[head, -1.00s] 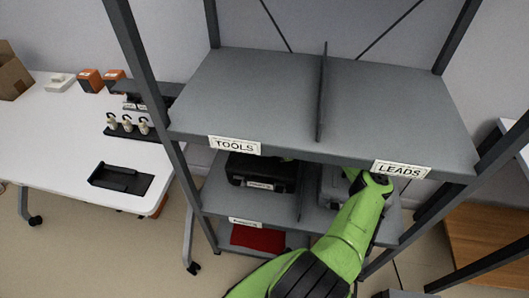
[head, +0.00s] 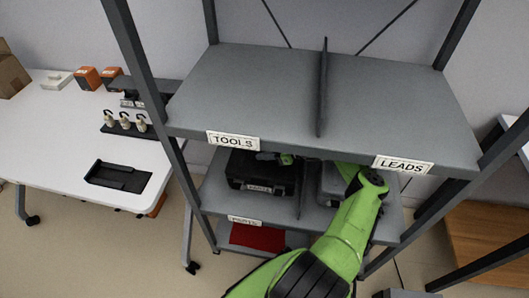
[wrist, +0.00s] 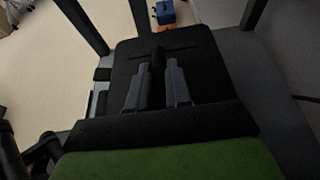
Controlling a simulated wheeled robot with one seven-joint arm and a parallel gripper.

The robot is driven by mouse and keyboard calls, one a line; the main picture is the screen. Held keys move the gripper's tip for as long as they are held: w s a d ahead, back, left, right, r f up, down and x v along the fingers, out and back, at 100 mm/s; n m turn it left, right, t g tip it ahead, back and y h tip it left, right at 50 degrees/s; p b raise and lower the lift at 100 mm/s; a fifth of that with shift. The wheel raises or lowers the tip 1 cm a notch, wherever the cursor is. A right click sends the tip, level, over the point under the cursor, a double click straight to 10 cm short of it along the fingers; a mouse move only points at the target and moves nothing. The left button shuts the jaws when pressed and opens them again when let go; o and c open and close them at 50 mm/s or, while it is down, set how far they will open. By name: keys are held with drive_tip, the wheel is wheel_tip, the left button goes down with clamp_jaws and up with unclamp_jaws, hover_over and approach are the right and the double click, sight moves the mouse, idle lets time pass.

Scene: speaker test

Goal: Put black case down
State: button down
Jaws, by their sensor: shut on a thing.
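The black case (head: 262,172) is in the middle bay of the grey shelf unit, under the TOOLS label, left of the divider. A pale label shows on its front. In the wrist view the case's dark top (wrist: 200,55) fills the middle. My gripper (wrist: 157,72) has its two grey fingers on either side of the case's dark handle and is shut on it. In the head view the upper shelf hides most of the gripper; a small green part of my arm shows just above the case. I cannot tell whether the case touches the shelf.
The upper shelf (head: 230,85) is bare apart from its divider. A grey case (head: 330,182) sits right of the lower divider, beside my arm. A red item (head: 257,236) lies on the bottom shelf. A white table (head: 50,140) with a black tray stands to the left.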

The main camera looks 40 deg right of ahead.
drive_tip(key=c, duration=1.5)
unclamp_jaws()
drive_tip(key=shift+f, duration=0.1)
drive_tip(key=o, duration=0.4)
drive_tip(key=shift+o, duration=0.2)
drive_tip(key=shift+r, duration=0.5)
drive_tip(key=p+v, duration=0.1)
drive_tip(key=v, duration=0.3)
drive_tip(key=shift+w+r, duration=0.15)
drive_tip(key=s+d+b, duration=0.3)
drive_tip(key=s+d, duration=0.4)
drive_tip(key=s, duration=0.1)
drive_tip(key=shift+s+d+b, duration=0.2)
drive_tip(key=shift+s+b, duration=0.1)
drive_tip(key=shift+f, duration=0.25)
